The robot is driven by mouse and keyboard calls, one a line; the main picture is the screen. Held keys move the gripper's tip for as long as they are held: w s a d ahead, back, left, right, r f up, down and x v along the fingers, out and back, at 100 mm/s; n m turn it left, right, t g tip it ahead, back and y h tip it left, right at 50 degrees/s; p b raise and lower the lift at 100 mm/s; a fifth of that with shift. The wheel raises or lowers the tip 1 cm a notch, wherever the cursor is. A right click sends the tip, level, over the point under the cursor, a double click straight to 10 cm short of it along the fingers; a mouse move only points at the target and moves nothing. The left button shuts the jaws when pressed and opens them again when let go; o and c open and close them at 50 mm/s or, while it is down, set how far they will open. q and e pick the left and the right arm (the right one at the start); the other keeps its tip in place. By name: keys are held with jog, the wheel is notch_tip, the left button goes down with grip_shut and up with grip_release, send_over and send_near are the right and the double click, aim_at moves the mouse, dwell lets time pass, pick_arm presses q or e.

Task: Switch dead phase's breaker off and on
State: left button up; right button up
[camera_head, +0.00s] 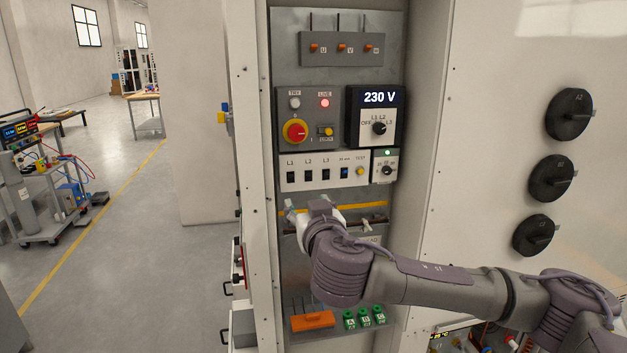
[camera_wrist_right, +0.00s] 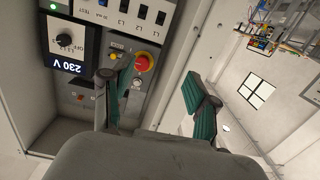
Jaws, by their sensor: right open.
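Three black breaker switches labelled L1 (camera_head: 291,177), L2 (camera_head: 308,176) and L3 (camera_head: 326,174) sit in a row on a white strip of the panel. The breakers show at the top edge of the right wrist view, with L1 (camera_wrist_right: 161,18) outermost; lever positions are too small to tell. A meter (camera_head: 378,97) reads 230 V; its selector knob (camera_head: 379,128) is below. My right gripper (camera_head: 308,212) is below the breakers, open and empty; its green-padded fingers (camera_wrist_right: 152,88) show in the wrist view.
An orange handle (camera_head: 312,320) and green plugs (camera_head: 364,318) are below my arm. Black round knobs (camera_head: 568,114) are at right.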

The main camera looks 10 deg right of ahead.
jog(key=shift+t, duration=0.4)
jog(key=s+r, duration=0.1)
jog(key=r, duration=0.2)
jog(key=s+r, duration=0.1)
jog(key=shift+s+d+r, duration=0.15)
jog(key=shift+s+d, duration=0.15)
jog(key=shift+s, duration=0.05)
